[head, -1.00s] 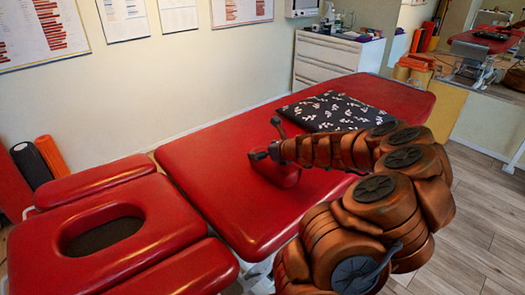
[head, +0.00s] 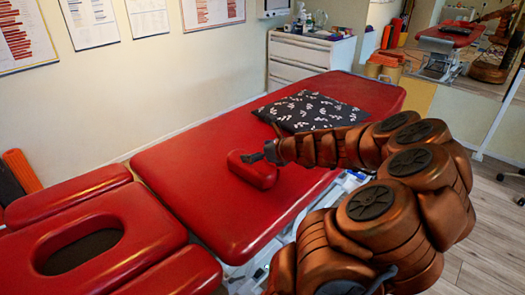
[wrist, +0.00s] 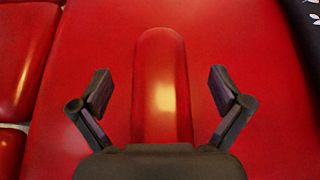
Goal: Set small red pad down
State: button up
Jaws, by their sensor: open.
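The small red pad (head: 252,170) lies on the red treatment table (head: 190,165), near its middle. In the wrist view the pad (wrist: 162,85) is long with a rounded far end, and it lies between my two fingers. My gripper (wrist: 163,92) is open, with a gap between each finger and the pad. In the head view my gripper (head: 262,153) is just above the pad, and the arm hides part of the table behind it. The pad's near end is hidden by the gripper body in the wrist view.
A black patterned cloth or pillow (head: 312,111) lies on the table, beyond the pad. A headrest section with an oval hole (head: 95,240) is at the left end. A white drawer cabinet (head: 305,65) stands behind. Bare red table surface surrounds the pad.

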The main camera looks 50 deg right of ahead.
jog(key=shift+v, duration=1.6)
jog(key=shift+a, duration=0.15)
jog(key=w+a+n+g+y, duration=0.25)
jog(key=a+n, duration=0.35)
jog(key=a, duration=0.4)
jog(key=w+a+n+g+y, duration=0.1)
jog(key=a+n+y, duration=0.3)
jog(key=a, duration=0.6)
jog(key=s+a+n+g, duration=0.2)
jog(key=s+a+n, duration=0.1)
jog(key=a+n, duration=0.1)
jog(key=s+a+f+n+g, duration=0.1)
jog(key=s+a+n+g, duration=0.1)
jog(key=s+a+n, duration=0.2)
jog(key=s+a+n+g, duration=0.2)
jog(key=s+a+n, duration=0.2)
jog(key=a, duration=0.5)
jog(key=shift+f+n+g+h, duration=0.25)
jog(key=shift+f+n, duration=0.15)
jog(key=shift+n, duration=0.8)
jog(key=s+d+f+n+g+h, duration=0.1)
jog(key=s+n+g+h, duration=0.4)
jog(key=s+n, duration=0.6)
jog(key=s, duration=0.6)
jog(key=shift+s+n+h, duration=0.4)
